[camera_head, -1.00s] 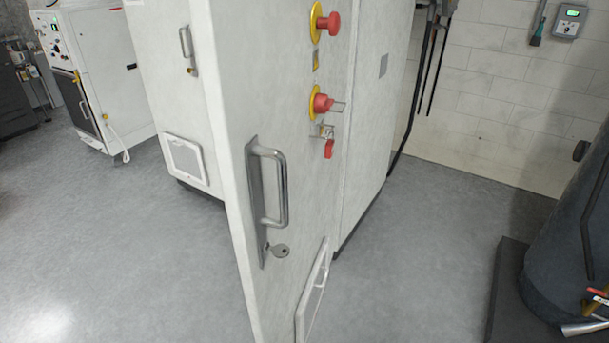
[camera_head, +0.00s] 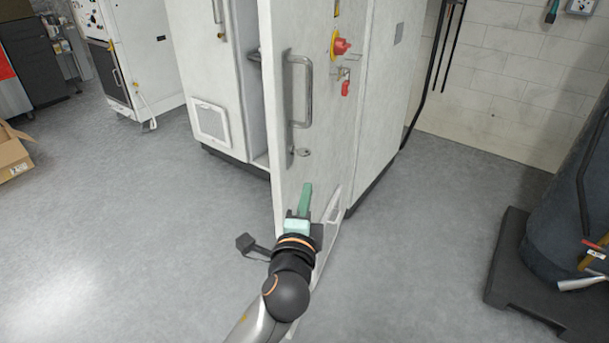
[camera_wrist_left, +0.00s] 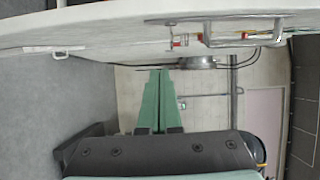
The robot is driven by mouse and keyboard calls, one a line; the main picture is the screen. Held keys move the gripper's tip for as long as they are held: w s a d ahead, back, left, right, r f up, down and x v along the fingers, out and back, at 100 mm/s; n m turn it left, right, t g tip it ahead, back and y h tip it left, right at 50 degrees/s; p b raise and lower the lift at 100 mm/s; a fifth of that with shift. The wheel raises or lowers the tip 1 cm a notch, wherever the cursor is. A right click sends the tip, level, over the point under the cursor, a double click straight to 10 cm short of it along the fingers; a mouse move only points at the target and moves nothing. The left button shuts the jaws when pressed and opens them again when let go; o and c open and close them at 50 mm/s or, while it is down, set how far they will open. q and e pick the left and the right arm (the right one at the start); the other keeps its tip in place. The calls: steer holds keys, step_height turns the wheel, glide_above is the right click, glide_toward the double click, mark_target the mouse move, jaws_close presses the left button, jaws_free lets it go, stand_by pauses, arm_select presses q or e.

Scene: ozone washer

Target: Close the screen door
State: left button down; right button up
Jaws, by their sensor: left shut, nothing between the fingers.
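The screen door (camera_head: 317,147) is a tall white panel that stands open at an angle, its near edge toward me. It carries a metal handle (camera_head: 300,92) with a key lock just below, and a red knob on a yellow base. My left gripper (camera_head: 306,196) has green fingers and is in front of the lower part of the door, below the handle. Its fingers are shut and empty. In the left wrist view the fingers (camera_wrist_left: 156,98) lie alongside the door face (camera_wrist_left: 120,38). Whether they touch the door I cannot tell. My right gripper is not in view.
The white cabinet (camera_head: 205,75) stands behind the door, with a gap between them. A cardboard box (camera_head: 12,152) lies on the floor at far left. A dark drum on a black pallet (camera_head: 530,285) stands at right. The grey floor around the door is mostly clear.

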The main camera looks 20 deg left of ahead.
arm_select(q)
glide_toward(295, 159)
steer(key=w+d+r, duration=0.3)
steer(key=w+d, duration=0.1)
steer(key=a, duration=0.2)
steer(key=w+a+p, duration=0.1)
steer(key=shift+w+a, duration=0.15)
steer(key=shift+a, duration=0.25)
